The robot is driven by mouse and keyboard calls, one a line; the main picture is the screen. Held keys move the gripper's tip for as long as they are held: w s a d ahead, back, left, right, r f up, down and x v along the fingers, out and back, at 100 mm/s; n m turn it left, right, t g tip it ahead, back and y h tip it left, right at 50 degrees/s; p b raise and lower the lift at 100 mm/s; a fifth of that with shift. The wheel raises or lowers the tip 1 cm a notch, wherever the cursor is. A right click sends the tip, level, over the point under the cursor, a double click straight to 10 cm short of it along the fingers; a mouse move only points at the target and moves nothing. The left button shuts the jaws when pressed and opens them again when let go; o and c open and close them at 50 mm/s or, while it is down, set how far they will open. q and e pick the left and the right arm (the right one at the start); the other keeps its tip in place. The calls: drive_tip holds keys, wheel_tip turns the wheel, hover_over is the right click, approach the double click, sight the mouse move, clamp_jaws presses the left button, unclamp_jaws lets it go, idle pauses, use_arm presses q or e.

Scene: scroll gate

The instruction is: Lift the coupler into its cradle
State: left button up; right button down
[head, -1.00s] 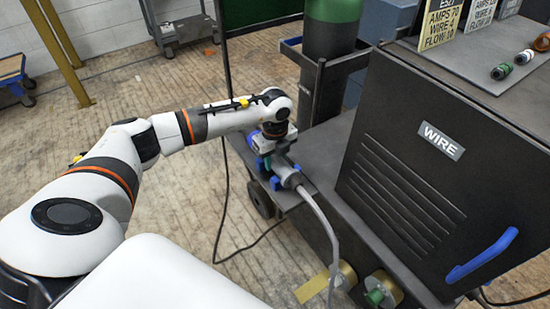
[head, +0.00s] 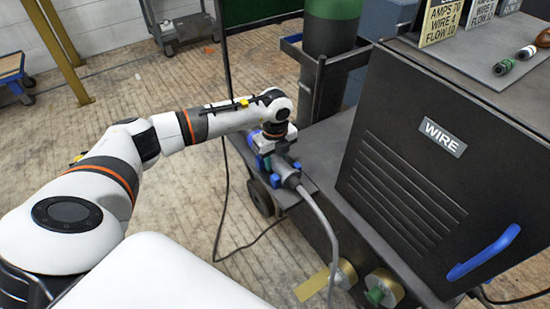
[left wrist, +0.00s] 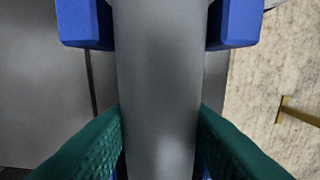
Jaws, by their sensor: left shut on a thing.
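The coupler (head: 286,172) is a grey cylinder with a thick grey cable at its near end. It lies at the edge of the dark cart, between blue cradle blocks (head: 275,183). My left gripper (head: 267,153) reaches it from above and is shut on it. In the left wrist view, the green finger pads (left wrist: 160,145) press both sides of the coupler (left wrist: 158,80). Two blue cradle blocks (left wrist: 88,24) flank it at the top of that picture. I cannot tell whether it rests fully on the cradle. My right gripper is out of view.
A black cabinet marked WIRE (head: 410,170) with a blue handle (head: 482,253) stands to the right. A green-topped cylinder (head: 331,60) stands behind in a dark frame. The cable (head: 328,235) hangs in front of the cart. The wooden floor (head: 190,220) on the left is mostly clear.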

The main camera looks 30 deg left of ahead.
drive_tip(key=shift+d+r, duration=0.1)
use_arm(q)
drive_tip(key=o, duration=1.2)
drive_tip(key=shift+c, duration=0.2)
drive_tip(key=shift+r, duration=0.35)
wheel_tip(320, 180, up, 11)
drive_tip(key=p, duration=0.2)
drive_tip(key=shift+r, duration=0.2)
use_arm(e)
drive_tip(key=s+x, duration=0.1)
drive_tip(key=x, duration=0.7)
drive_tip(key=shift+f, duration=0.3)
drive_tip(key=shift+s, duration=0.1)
